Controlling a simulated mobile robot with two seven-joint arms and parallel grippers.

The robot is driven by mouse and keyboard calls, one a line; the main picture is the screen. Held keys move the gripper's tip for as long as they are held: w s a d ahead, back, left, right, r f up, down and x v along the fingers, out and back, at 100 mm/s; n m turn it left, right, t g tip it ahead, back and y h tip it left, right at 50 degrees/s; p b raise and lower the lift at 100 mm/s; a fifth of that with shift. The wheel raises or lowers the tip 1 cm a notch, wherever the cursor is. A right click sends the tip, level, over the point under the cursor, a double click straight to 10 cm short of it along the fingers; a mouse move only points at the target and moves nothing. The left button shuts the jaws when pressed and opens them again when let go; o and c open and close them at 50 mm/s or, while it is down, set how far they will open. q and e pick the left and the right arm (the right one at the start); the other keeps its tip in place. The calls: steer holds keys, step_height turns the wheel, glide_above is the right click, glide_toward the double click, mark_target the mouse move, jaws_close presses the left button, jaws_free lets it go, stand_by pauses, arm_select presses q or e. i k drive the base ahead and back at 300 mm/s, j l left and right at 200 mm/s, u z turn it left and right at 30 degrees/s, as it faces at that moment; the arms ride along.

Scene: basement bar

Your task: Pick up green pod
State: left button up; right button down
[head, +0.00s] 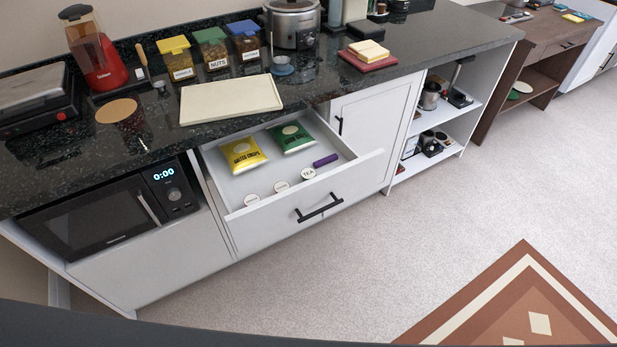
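The white drawer (352,171) under the counter is open. Inside, near its front, lie a few small round white-topped pods: one at the left (252,200), one in the middle (281,187), and one marked TEA (308,174) at the right. Their side colours are too small to tell, so I cannot say which is green. A green packet (292,138) lies at the back of the drawer. Neither of my grippers is in the head view.
A yellow packet (243,155) and a purple bar (326,160) share the drawer. A microwave (105,215) is left of it. A cutting board (230,99) and jars stand on the counter above. The carpet (400,250) in front is clear.

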mark_target(307, 174)
steer(key=i+l+u, duration=0.1)
steer(key=u, duration=0.35)
steer(key=l+u, duration=0.15)
steer(key=u, duration=0.3)
steer(key=i+l+u, duration=0.1)
steer(key=l+u, duration=0.15)
steer(key=l, duration=0.2)
steer(key=i+l+u, duration=0.1)
steer(key=l+u, duration=0.2)
steer(key=l, duration=0.15)
steer(key=l+u, duration=0.25)
steer(key=l, duration=0.65)
steer(key=l+u, duration=0.1)
steer(key=l, duration=2.3)
